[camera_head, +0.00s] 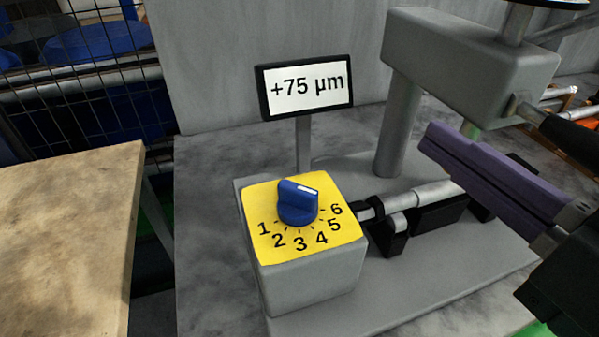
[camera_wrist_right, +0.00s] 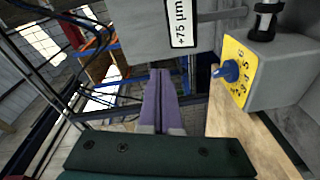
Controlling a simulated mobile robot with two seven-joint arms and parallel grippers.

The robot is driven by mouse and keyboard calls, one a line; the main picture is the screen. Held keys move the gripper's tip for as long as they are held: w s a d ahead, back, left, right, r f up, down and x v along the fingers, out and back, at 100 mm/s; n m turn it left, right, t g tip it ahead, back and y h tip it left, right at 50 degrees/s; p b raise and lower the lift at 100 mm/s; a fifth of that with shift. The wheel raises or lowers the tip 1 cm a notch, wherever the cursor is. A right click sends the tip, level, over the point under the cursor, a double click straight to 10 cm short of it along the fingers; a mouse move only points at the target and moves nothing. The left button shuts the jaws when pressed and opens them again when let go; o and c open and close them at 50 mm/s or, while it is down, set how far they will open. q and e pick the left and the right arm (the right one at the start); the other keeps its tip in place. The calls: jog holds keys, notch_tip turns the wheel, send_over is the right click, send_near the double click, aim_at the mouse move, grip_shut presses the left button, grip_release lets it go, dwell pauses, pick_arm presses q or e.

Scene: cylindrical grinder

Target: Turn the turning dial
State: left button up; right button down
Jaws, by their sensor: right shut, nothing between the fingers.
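The turning dial is a blue knob (camera_head: 298,204) on a yellow plate (camera_head: 262,208) numbered 1 to 6, on top of a grey block. A white mark runs along the knob's top toward its right side; I cannot tell which number it indicates. The knob also shows in the right wrist view (camera_wrist_right: 228,71), right of the fingers. A display (camera_head: 305,86) behind it reads +75 µm. My right gripper (camera_head: 432,142) is shut and empty, with purple fingers, right of the dial and apart from it. Its fingers (camera_wrist_right: 160,75) point forward in the wrist view. My left gripper is not in view.
A grey column with an overhanging head (camera_head: 465,62) stands behind the right fingers. A metal spindle (camera_head: 420,197) lies right of the dial block. A wooden table (camera_head: 65,235) is at the left, beside a wire mesh fence (camera_head: 90,95). The space before the dial looks clear.

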aim_at(296, 231)
jog(key=s+a+f+n+g+y+b, duration=0.2)
jog(key=a+f+n+y+b, duration=0.15)
jog(key=f, duration=0.25)
jog(key=s+a+f+n+g+y+b, duration=0.2)
jog(key=s+f+n+b, duration=0.15)
jog(key=f, duration=0.25)
jog(key=shift+n, duration=0.4)
jog(key=p+x, duration=0.1)
jog(key=x, duration=0.9)
jog(key=shift+w+a+r, duration=0.15)
jog(key=shift+a, duration=0.1)
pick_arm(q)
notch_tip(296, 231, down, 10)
pick_arm(e)
jog(key=shift+w+d, duration=0.5)
jog(key=shift+w, duration=0.4)
jog(key=shift+w+d, duration=0.45)
jog(key=shift+w, duration=0.4)
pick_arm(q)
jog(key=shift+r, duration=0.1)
